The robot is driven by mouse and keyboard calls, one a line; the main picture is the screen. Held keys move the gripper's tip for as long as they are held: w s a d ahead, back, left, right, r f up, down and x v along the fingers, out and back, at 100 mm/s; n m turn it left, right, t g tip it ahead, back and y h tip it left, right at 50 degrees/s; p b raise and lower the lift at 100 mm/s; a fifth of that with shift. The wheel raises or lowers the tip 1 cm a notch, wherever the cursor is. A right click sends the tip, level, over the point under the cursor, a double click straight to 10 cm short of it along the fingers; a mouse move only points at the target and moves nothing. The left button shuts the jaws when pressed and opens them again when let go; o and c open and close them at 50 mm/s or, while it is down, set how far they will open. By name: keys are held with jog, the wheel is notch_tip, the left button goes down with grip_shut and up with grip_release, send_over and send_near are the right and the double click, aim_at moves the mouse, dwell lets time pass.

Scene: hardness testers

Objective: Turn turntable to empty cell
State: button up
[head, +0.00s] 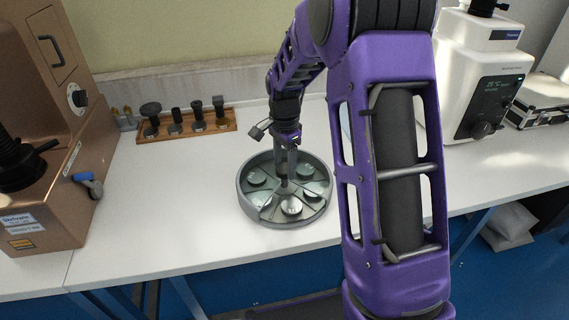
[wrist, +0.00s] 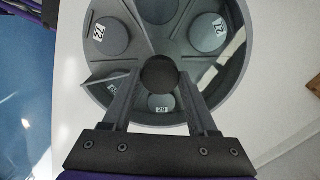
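The turntable (head: 240,188) is a round grey tray with a raised rim on the white bench, split by dividers into wedge cells. It also shows in the wrist view (wrist: 243,52). Several cells hold round discs, such as one marked 72 (wrist: 108,35), one marked 27 (wrist: 208,32) and one marked 62 (wrist: 160,104). A cell on the right in the wrist view shows no disc. A dark round knob (wrist: 158,75) stands at the hub. My gripper (head: 284,172) points down over the hub, its fingers on both sides of the knob with no clear gap. The fingers hide part of the lower cells.
A wooden rack (head: 187,131) of dark tools stands behind left. A copper-coloured tester (head: 50,140) is at left, a white tester (head: 478,75) at right. A case (head: 540,105) lies far right. Bench around the turntable is clear; its front edge runs close below.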

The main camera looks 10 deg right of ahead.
grip_shut()
jog(key=shift+m, duration=0.5)
jog(key=shift+r+m+p, duration=0.1)
jog(key=shift+m+p, duration=0.9)
jog(key=shift+m, duration=1.4)
jog(key=shift+m+p, duration=1.05)
jog(key=shift+m, duration=0.65)
jog(key=shift+m+p, duration=0.65)
jog(key=shift+m, duration=0.75)
jog(key=o, duration=0.6)
grip_release()
jog(key=shift+o, duration=0.2)
